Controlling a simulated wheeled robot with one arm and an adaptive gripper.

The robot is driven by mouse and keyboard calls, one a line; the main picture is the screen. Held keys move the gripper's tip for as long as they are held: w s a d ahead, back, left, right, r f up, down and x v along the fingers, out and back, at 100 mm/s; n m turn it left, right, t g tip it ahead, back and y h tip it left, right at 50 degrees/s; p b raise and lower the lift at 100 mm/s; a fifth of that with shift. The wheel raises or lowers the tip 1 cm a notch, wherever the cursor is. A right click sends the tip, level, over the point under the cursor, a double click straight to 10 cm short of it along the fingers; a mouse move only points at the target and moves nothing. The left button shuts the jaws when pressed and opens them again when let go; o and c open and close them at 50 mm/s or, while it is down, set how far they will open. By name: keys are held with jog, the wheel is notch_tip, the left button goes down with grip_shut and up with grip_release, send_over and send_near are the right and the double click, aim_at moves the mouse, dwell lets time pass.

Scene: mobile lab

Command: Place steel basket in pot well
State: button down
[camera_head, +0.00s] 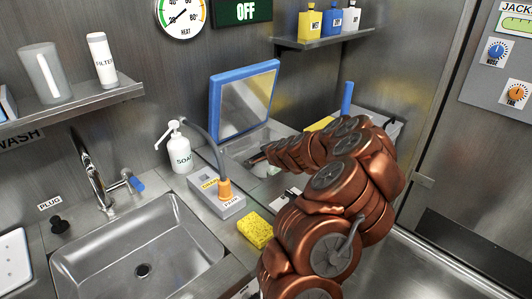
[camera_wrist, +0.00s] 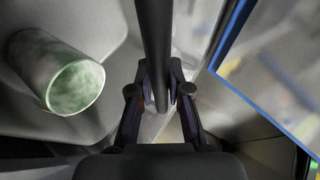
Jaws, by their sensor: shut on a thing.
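In the wrist view my gripper (camera_wrist: 162,92) is shut on a dark upright rod (camera_wrist: 154,35), which runs up out of the top of the picture. I cannot tell from these frames what hangs on the rod; no steel basket shows clearly. In the head view my copper arm reaches across the counter to the steel area below a raised, blue-framed lid (camera_head: 243,100). The lid's blue edge also shows at the right of the wrist view (camera_wrist: 232,36). The pot well's opening cannot be made out clearly, and my arm covers part of this area.
A pale cup with a green inside (camera_wrist: 75,85) is left of my gripper. A soap bottle (camera_head: 180,152), a grey box with an orange plug (camera_head: 217,199) and a yellow sponge (camera_head: 255,230) stand near my arm. The sink (camera_head: 140,255) is at the left. A blue upright handle (camera_head: 347,97) rises behind my arm.

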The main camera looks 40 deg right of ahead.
jog(key=c, duration=1.1)
grip_release()
jog(key=shift+r+p, duration=0.6)
jog(key=shift+r, duration=0.1)
jog(key=v, duration=1.2)
jog(key=shift+f+b, duration=0.15)
jog(key=shift+b, duration=0.25)
